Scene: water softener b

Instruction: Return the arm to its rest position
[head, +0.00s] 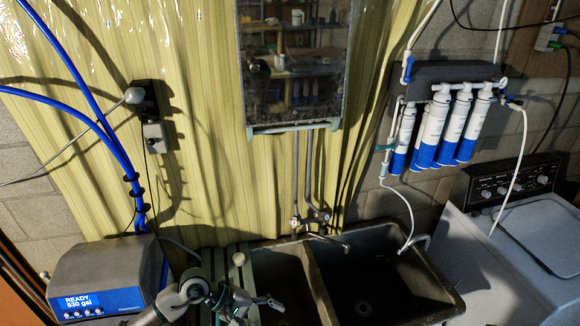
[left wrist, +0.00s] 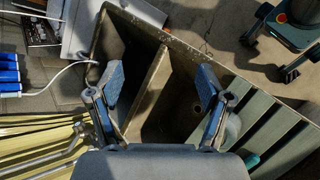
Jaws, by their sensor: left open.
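My left arm comes in at the bottom of the head view, and its gripper (head: 258,304) is over the left end of the double sink (head: 390,258). In the left wrist view the left gripper (left wrist: 160,88) is open, its two blue-padded fingers wide apart with nothing between them. Beyond the fingers lie the dark sink basins (left wrist: 180,45) and their divider. My right gripper is in neither view.
A water softener head (head: 105,280) reading "READY 530 gal" stands at left with blue hoses. A faucet (head: 312,220) rises behind the sink.

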